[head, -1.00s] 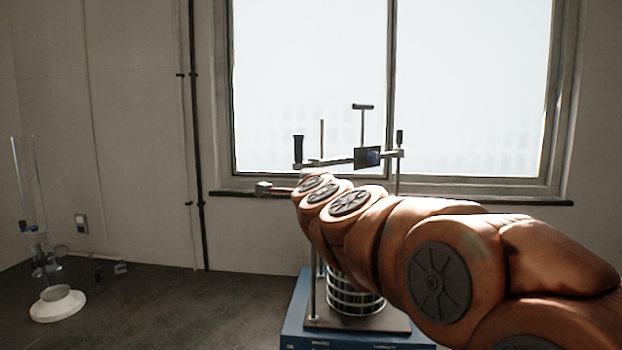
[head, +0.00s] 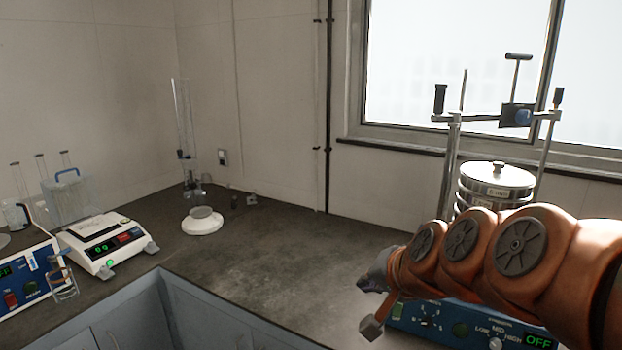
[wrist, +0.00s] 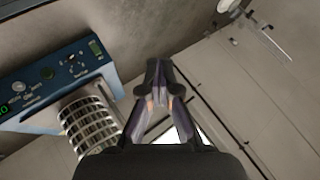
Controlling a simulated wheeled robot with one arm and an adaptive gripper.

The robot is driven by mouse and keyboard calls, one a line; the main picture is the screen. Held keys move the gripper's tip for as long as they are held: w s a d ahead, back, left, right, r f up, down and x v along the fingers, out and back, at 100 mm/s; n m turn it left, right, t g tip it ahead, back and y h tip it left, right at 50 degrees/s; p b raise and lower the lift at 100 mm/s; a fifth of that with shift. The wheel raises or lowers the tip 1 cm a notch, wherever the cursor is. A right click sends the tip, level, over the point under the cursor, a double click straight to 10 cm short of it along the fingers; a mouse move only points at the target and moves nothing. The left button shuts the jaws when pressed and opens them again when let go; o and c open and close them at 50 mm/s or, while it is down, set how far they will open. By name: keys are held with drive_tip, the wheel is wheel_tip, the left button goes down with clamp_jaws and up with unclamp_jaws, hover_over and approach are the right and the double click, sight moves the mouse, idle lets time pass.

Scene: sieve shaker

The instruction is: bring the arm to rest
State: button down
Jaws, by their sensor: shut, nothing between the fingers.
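My gripper (wrist: 157,70) is shut with nothing between its fingers. In the head view, my gripper (head: 372,282) is in front of the shaker's base, above the bench, at the end of my orange arm. The sieve shaker has a blue base (head: 463,322) whose display reads OFF. Its sieve stack (head: 497,185) stands between two posts under a clamp bar (head: 480,118); my arm hides the lower stack. In the wrist view, the blue base (wrist: 55,82) and the stack (wrist: 90,122) lie left of the fingers, apart from them.
A glass column on a white round base (head: 203,222) stands at the back of the bench. A balance (head: 105,243) and a blue instrument (head: 25,270) with glassware stand at the left. The middle of the bench (head: 270,245) is clear. A window is behind the shaker.

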drive_tip(key=s+d+f+n+g+h, duration=0.1)
drive_tip(key=s+d+f+n+g, duration=0.1)
drive_tip(key=s, duration=0.7)
drive_tip(key=s+d+f+n+g+h, duration=0.1)
drive_tip(key=s+d+f+n+g, duration=0.1)
drive_tip(key=s+f+g, duration=0.3)
drive_tip(key=s+d+f+n+g+h, duration=0.1)
drive_tip(key=s+d+f+g, duration=0.2)
drive_tip(key=s+f, duration=0.4)
drive_tip(key=s+d, duration=0.1)
drive_tip(key=s, duration=0.6)
drive_tip(key=shift+f+n+h, duration=0.2)
drive_tip(key=shift+n+h, duration=0.1)
drive_tip(key=shift+n, duration=0.1)
